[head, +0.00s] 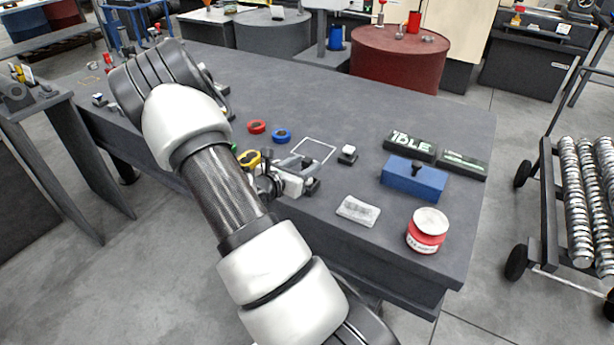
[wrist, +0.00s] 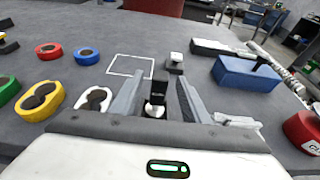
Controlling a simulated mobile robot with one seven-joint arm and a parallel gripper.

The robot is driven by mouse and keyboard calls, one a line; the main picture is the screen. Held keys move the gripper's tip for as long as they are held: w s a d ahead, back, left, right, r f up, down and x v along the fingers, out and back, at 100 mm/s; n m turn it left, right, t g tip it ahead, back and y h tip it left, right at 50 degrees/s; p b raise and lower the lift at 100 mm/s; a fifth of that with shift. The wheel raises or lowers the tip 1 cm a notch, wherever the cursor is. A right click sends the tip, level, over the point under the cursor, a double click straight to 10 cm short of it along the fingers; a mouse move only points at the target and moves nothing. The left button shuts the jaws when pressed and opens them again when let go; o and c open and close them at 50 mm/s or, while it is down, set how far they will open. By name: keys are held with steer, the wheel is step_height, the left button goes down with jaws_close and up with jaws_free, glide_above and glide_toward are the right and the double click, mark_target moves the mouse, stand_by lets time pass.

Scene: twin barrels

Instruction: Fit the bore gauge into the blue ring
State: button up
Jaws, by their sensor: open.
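The blue ring (wrist: 87,56) lies flat on the grey table, left of my gripper (wrist: 160,80) and farther off; its opening looks dark. It also shows in the head view (head: 281,136). A dark upright piece with a pale lower band (wrist: 155,92), which looks like the bore gauge, shows between my fingers in the wrist view. The fingers are apart on either side of it, and I cannot tell whether either touches it. In the head view my arm and gripper hide this piece. My gripper is low over the table, right of the rings.
Red (wrist: 48,51), yellow (wrist: 40,100) and white (wrist: 93,99) rings lie near the blue one. A small block with a white top (head: 348,153), a blue box (head: 413,179), a cloth (head: 358,211) and a red tin (head: 427,231) stand to the right. The table's far middle is clear.

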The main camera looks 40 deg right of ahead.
steer(key=x, duration=0.5)
steer(key=shift+w+d+b, duration=0.1)
steer(key=shift+d+b, duration=0.25)
steer(key=shift+b, duration=0.05)
jaws_close()
